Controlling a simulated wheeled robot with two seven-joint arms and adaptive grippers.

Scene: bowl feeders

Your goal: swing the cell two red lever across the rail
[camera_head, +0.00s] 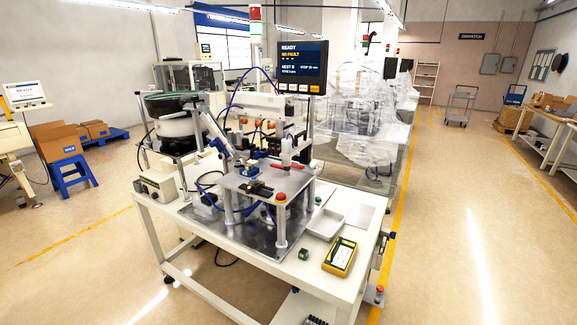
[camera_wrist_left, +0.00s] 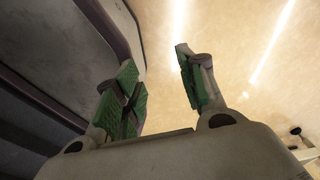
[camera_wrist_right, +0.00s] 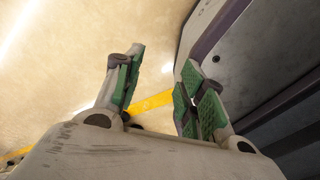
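A small raised fixture plate (camera_head: 245,183) stands on posts on the white bench. On it a red bar that looks like the lever (camera_head: 290,167) lies roughly level near the back right, beside an upright white and red part (camera_head: 286,150). Which cell it belongs to, and the rail, I cannot make out for certain. Neither gripper shows in the head view. In the left wrist view my left gripper (camera_wrist_left: 157,70) is open and empty, with floor beyond it. In the right wrist view my right gripper (camera_wrist_right: 162,72) is open and empty, also above floor.
The white bench (camera_head: 310,272) carries a yellow meter (camera_head: 340,257), a grey tray (camera_head: 325,223) and a small green block (camera_head: 304,253). A display (camera_head: 303,66) reading "READY, NO FAULT" stands above. A bowl feeder (camera_head: 175,122) is at the back left. Floor in front is clear.

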